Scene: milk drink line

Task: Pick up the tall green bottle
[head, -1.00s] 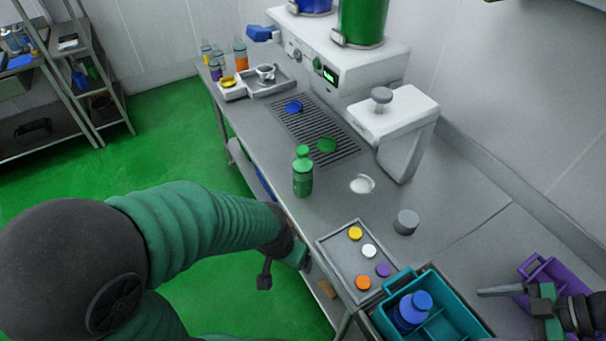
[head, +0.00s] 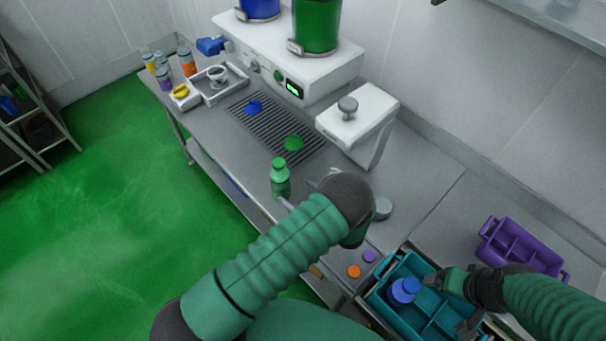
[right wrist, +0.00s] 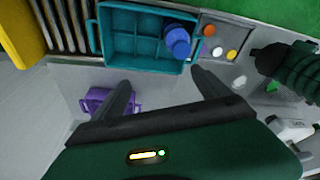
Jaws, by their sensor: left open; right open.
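The tall green bottle (head: 279,181) with a green cap stands upright near the front edge of the counter in the head view. My left gripper (head: 292,202) is just right of the bottle's lower part. It is open and mostly hidden behind my dark wrist; I cannot tell whether a finger touches the bottle. My right gripper (head: 447,297) is over the right side of the teal crate (head: 372,296). In the right wrist view the right gripper (right wrist: 162,88) is open with nothing between its fingers.
A purple crate (head: 521,247) is at the right. Orange (head: 354,271) and purple (head: 370,256) caps lie beside my left arm. The white machine (head: 290,60) stands behind the drip grate (head: 262,115), which bears blue and green caps.

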